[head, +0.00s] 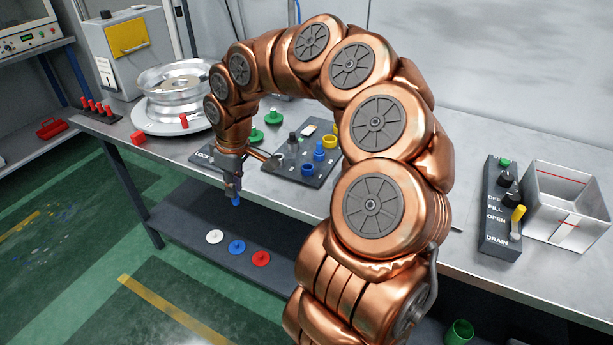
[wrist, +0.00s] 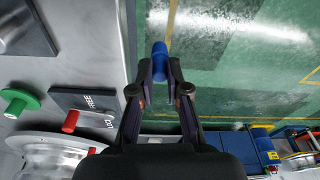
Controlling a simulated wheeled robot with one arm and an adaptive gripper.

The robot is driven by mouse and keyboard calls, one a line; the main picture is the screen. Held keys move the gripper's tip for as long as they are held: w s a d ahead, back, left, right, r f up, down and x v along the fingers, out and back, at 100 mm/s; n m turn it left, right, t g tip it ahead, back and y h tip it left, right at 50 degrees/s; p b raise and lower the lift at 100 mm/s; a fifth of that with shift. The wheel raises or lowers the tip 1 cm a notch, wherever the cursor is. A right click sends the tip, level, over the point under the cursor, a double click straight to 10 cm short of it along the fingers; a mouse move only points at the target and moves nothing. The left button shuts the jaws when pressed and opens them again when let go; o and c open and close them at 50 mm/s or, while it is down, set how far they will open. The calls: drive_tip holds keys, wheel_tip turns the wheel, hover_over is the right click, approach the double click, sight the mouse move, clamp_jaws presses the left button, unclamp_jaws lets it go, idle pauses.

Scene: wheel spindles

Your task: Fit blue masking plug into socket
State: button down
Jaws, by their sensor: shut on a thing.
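My gripper (head: 236,192) points down near the front edge of the bench. It is shut on a blue masking plug (head: 236,199), whose lower end sticks out below the fingers. In the wrist view the plug (wrist: 160,58) sits between the fingertips (wrist: 160,73), with green floor behind it. A dark ledge below the bench carries a white disc (head: 214,237), a blue disc (head: 237,246) and a red disc (head: 261,259). The plug is above and apart from the blue disc. I cannot tell for certain which thing is the socket.
A silver wheel (head: 178,85) and red pegs (head: 98,106) stand at the left. A control box (head: 499,228) and an open white tank (head: 568,195) are at the right.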

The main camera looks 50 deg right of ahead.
drive_tip(key=s+d+r+n+b, duration=0.2)
drive_tip(key=s+d+r+n, duration=0.15)
drive_tip(key=s, duration=0.55)
drive_tip(key=s+d+r+n+b, duration=0.1)
drive_tip(key=s+d+r+n, duration=0.3)
drive_tip(key=s, duration=0.4)
drive_tip(key=shift+g+y, duration=0.4)
drive_tip(key=w+d+p, duration=0.1)
drive_tip(key=w+d, duration=0.2)
drive_tip(key=d, duration=0.1)
drive_tip(key=w+d+f, duration=0.1)
drive_tip(key=w+d, duration=0.3)
drive_tip(key=w+d+f+p, duration=0.1)
drive_tip(key=w+d, duration=0.2)
drive_tip(key=w, duration=0.1)
drive_tip(key=shift+w+d+f+p, duration=0.1)
drive_tip(key=shift+w+d+p, duration=0.1)
drive_tip(key=shift+d+p, duration=0.15)
drive_tip(key=shift+d+f, duration=0.1)
drive_tip(key=shift+f, duration=1.65)
drive_tip(key=shift+f, duration=0.15)
drive_tip(key=c, duration=1.6)
unclamp_jaws()
drive_tip(key=o, duration=0.4)
drive_tip(key=shift+o, duration=0.2)
wheel_tip(320, 180, up, 12)
drive_tip(key=d, duration=0.1)
drive_tip(key=shift+s+d, duration=0.3)
drive_tip(key=shift+s, duration=0.1)
